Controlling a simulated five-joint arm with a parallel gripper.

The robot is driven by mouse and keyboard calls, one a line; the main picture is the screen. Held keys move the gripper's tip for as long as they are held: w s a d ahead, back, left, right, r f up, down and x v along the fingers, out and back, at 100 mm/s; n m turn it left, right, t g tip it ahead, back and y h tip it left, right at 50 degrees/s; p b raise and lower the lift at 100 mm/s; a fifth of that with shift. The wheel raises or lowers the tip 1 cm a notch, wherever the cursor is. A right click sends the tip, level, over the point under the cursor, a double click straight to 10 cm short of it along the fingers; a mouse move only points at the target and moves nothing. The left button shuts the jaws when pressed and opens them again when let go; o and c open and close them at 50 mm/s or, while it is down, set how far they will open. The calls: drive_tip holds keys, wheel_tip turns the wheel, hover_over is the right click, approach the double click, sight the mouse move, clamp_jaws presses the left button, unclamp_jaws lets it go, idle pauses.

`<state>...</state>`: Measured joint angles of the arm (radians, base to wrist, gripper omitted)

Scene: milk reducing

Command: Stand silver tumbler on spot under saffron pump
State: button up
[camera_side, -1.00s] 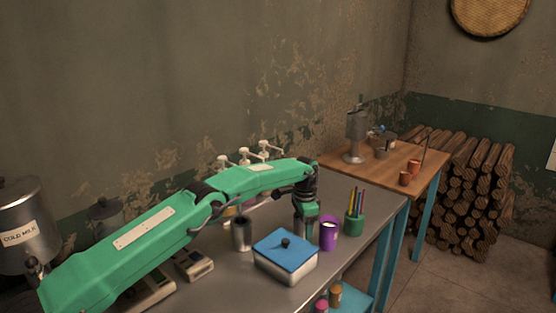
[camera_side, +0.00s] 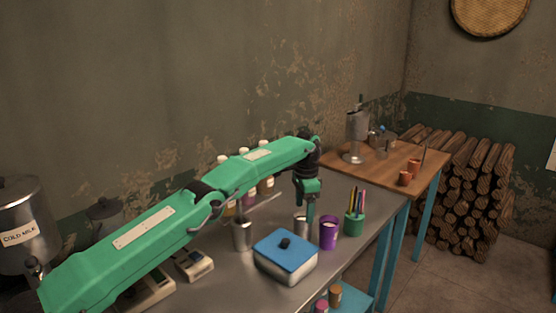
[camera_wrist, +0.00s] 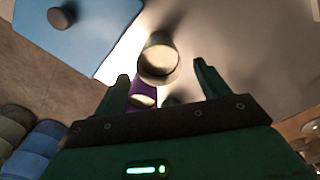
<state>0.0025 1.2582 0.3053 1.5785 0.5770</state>
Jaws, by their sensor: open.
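A silver tumbler (camera_side: 302,225) stands on the steel counter between a blue-lidded box and a purple cup (camera_side: 329,233). It also shows in the wrist view (camera_wrist: 158,62), with the purple cup (camera_wrist: 143,95) close by. My gripper (camera_side: 309,213) is above this tumbler, open and empty, its fingers pointing down. In the wrist view the tumbler appears between and just beyond the fingertips (camera_wrist: 161,71). Several pump bottles (camera_side: 248,197) stand by the wall, partly hidden behind my arm. I cannot make out which is saffron, or the spot under it.
Another metal vessel (camera_side: 242,234) stands left of the blue-lidded box (camera_side: 285,254). A green holder with sticks (camera_side: 354,225) is right of the purple cup. A scale (camera_side: 194,264) sits at the left. A wooden table (camera_side: 400,165) stands beyond the counter.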

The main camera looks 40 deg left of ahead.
drive_tip(key=shift+r, duration=0.25)
idle(0.5)
drive_tip(key=s+r+n+t, duration=0.15)
drive_tip(key=s+r, duration=0.35)
drive_tip(key=r, duration=0.9)
drive_tip(key=s+r+n+t, duration=0.1)
drive_tip(key=s+r+n, duration=0.1)
drive_tip(key=s+r, duration=0.75)
drive_tip(key=s+f+n+t, duration=0.1)
drive_tip(key=s+n+t, duration=0.1)
drive_tip(key=s, duration=1.6)
drive_tip(key=s+f+n+t, duration=0.1)
drive_tip(key=s+f, duration=0.6)
drive_tip(key=s, duration=0.5)
drive_tip(key=shift+s+f, duration=0.15)
drive_tip(key=shift+f, duration=0.25)
drive_tip(key=shift+o, duration=0.6)
drive_tip(key=shift+a, duration=0.1)
